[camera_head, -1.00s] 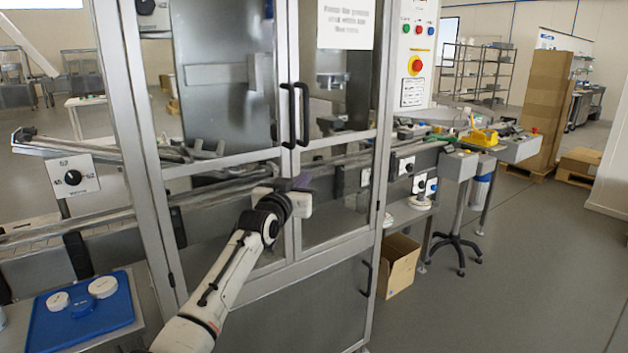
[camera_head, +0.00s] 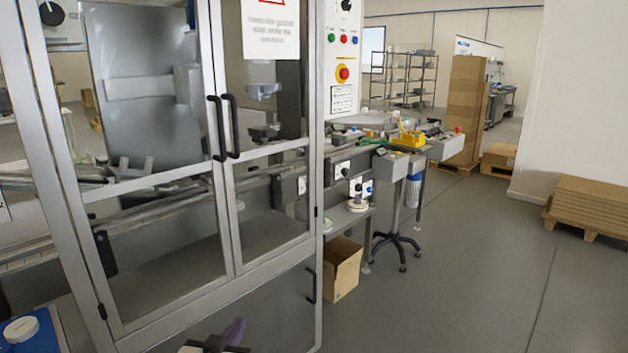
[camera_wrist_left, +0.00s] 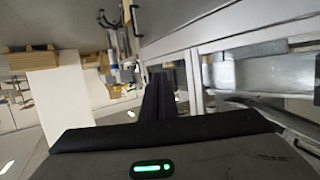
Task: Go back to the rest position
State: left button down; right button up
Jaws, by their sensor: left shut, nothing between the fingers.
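My left gripper (camera_head: 236,328) shows at the bottom edge of the head view, low in front of the machine cabinet's lower panel. Its purple-grey fingers are together with nothing between them. Most of the arm behind it is cut off by the frame. In the left wrist view the dark fingers (camera_wrist_left: 160,90) are shut and point up the picture, with the cabinet frame beside them. My right gripper is in neither view.
The glass-doored metal cabinet (camera_head: 222,195) fills the left, with black door handles (camera_head: 222,128). An open cardboard box (camera_head: 342,268) stands on the floor beside it. A blue tray (camera_head: 32,330) is cut off bottom left. The floor (camera_head: 450,270) at right is clear.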

pick_arm(q)
jog(key=s+f+g, duration=0.2)
jog(key=s+f, duration=0.4)
jog(key=s, duration=0.6)
jog(key=s+f+g, duration=0.2)
jog(key=s+f, duration=0.4)
jog(key=s, duration=0.6)
jog(key=s+f+g, duration=0.2)
jog(key=s+f, duration=0.5)
jog(key=s, duration=0.5)
jog(key=shift+s+d+m+h, duration=0.2)
jog(key=shift+d+m+h, duration=0.2)
jog(key=shift+d, duration=0.05)
